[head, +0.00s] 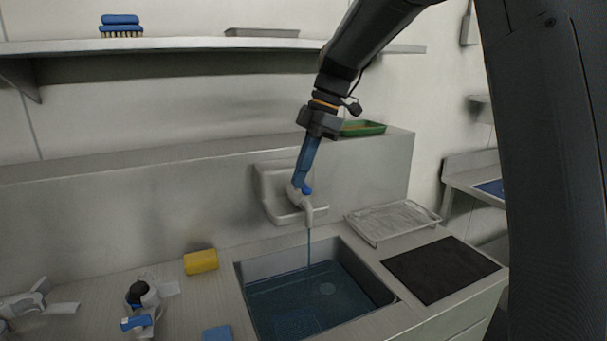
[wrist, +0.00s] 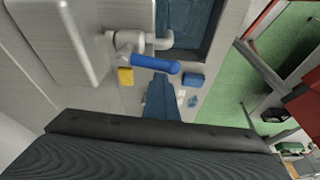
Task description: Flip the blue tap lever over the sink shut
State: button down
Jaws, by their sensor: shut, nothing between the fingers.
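The wall tap (head: 309,212) stands over the sink (head: 380,290), and a thin stream of water runs from its spout. Its blue lever (wrist: 155,63) sticks out from the pale tap body (wrist: 125,42) in the wrist view. In the head view only a small blue end of the lever (head: 307,190) shows. My gripper (head: 300,182) has blue fingers, shut with nothing between them, pointing down at the tap. In the wrist view the fingertips (wrist: 160,78) are close beside the lever; I cannot tell whether they touch it.
A yellow sponge (head: 201,262) and a blue sponge (head: 217,333) lie left of the sink. A wire rack (head: 390,221) and a dark mat (head: 440,270) lie to its right. A green tray (head: 362,128) sits on the ledge behind, below a wall shelf (head: 180,44).

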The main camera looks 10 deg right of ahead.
jog(key=shift+d, duration=0.5)
dwell(0.4)
jog(key=s+a+r+p, duration=0.1)
jog(key=a+r+p, duration=0.1)
jog(key=a+r, duration=0.15)
notch_tip(320, 180, up, 8)
jog(key=b, duration=0.3)
send_over(305, 185)
jog(key=shift+f, duration=0.1)
jog(key=shift+s, duration=0.1)
